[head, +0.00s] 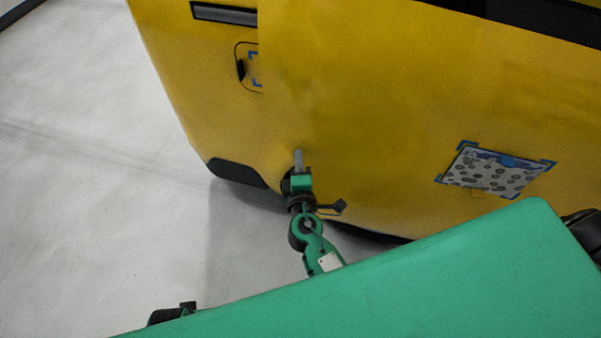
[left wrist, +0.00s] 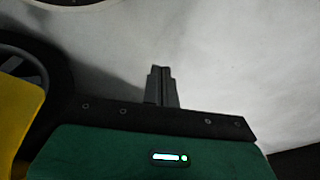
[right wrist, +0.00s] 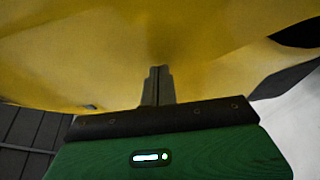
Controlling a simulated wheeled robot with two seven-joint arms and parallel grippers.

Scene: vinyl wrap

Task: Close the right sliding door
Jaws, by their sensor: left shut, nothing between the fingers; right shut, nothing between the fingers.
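A large yellow vehicle side fills the head view. A yellow panel (head: 370,90), which looks like the sliding door, stands in front of another yellow body part (head: 200,90) on the left. Its left edge partly covers a recess with a dark handle (head: 241,70). My right gripper (head: 298,157) is shut and empty, at the lower left of the panel; I cannot tell whether it touches. In the right wrist view its fingertips (right wrist: 159,70) point at the yellow surface. My left gripper shows only in the left wrist view (left wrist: 161,70), shut and empty, over pale floor.
A spotted sheet (head: 495,172) with blue corner marks is on the yellow side at right. Pale open floor (head: 90,170) lies left of the vehicle. A dark wheel (left wrist: 28,65) and a yellow surface (left wrist: 18,115) are close at the left in the left wrist view.

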